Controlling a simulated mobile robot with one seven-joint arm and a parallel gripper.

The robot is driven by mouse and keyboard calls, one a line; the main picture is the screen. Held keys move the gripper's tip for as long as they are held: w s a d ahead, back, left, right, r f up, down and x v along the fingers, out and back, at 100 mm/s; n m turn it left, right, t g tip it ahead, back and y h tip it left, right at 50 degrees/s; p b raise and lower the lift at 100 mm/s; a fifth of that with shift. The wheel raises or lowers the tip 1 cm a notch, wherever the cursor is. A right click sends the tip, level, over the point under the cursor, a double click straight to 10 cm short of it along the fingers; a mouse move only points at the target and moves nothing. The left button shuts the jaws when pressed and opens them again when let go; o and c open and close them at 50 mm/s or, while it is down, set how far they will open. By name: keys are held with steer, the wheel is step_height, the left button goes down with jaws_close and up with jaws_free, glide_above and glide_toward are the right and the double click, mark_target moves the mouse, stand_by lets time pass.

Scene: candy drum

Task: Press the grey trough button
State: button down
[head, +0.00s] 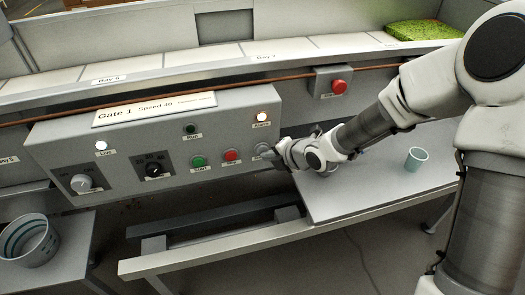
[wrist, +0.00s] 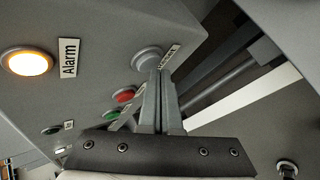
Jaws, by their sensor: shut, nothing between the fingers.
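The grey button (wrist: 147,58) is round and sits on the front of the grey control box, with a label beside it that I cannot read fully. In the head view the grey button (head: 263,147) is right of the red button, below the lit Alarm lamp. My gripper (wrist: 161,74) is shut and empty, its fingertips at the button's lower right edge in the wrist view. I cannot tell whether they touch it. In the head view my gripper (head: 276,151) reaches the button from the right and partly covers that area.
A green button (head: 198,161) and a red button (head: 231,155) sit left of the grey one. The Alarm lamp (head: 261,117) glows orange. Another red button (head: 338,86) is on a small box. A pale cup (head: 416,158) stands on the right table (head: 375,190).

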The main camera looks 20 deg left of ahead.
steer(key=shift+w+a, duration=0.2)
steer(key=shift+w, duration=0.15)
stand_by(0.6)
stand_by(0.3)
steer(key=shift+s+d, duration=0.45)
steer(key=shift+s, duration=0.25)
steer(key=s+d, duration=0.1)
steer(key=s+b, duration=0.1)
steer(key=s, duration=0.1)
steer(key=s+d, duration=0.1)
steer(key=shift+s+d, duration=0.15)
steer(key=shift+d, duration=0.15)
stand_by(0.7)
